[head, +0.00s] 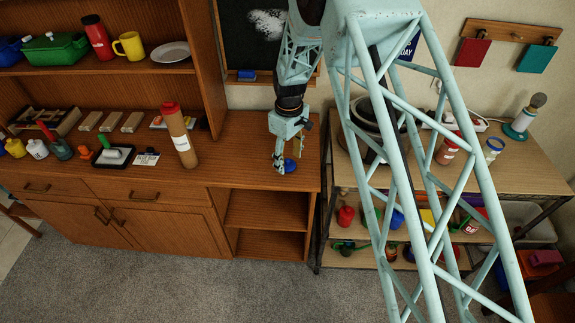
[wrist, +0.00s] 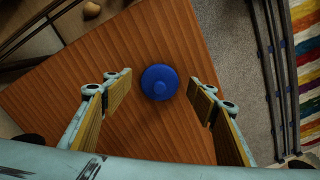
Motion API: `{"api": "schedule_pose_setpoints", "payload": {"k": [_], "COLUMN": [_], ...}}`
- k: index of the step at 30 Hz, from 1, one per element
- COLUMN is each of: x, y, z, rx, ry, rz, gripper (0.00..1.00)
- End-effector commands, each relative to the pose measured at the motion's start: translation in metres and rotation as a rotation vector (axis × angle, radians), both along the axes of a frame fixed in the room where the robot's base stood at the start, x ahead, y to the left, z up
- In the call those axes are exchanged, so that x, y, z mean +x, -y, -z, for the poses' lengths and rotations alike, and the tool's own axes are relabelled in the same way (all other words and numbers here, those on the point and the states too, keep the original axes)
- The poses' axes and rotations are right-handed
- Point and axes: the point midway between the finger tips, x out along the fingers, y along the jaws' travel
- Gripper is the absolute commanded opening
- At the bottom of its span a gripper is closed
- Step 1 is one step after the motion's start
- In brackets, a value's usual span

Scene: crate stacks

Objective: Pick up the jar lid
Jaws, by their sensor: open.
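In the head view the blue lid (head: 290,165) shows near the right end of the cabinet top, partly behind my gripper (head: 281,168). In the wrist view my gripper (wrist: 160,100) is open. Its two fingers stand left and right of the lid, apart from it, with nothing between them but the view of the lid below.
A tall brown bottle with a red cap (head: 179,135) stands to the left on the cabinet top. A black tray with a green-handled item (head: 113,156) is farther left. A metal-framed shelf (head: 520,170) with jars stands right of the cabinet. The wood around the lid is clear.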

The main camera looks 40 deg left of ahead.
Motion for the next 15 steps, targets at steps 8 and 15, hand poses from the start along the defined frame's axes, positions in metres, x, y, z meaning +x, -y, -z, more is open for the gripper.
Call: {"api": "schedule_pose_setpoints", "payload": {"k": [8,15], "x": [0.000,0.000], "y": [0.000,0.000], "z": [0.016,0.017], "rx": [0.000,0.000], "ry": [0.000,0.000], "rz": [0.000,0.000], "gripper": [0.53,0.53]}}
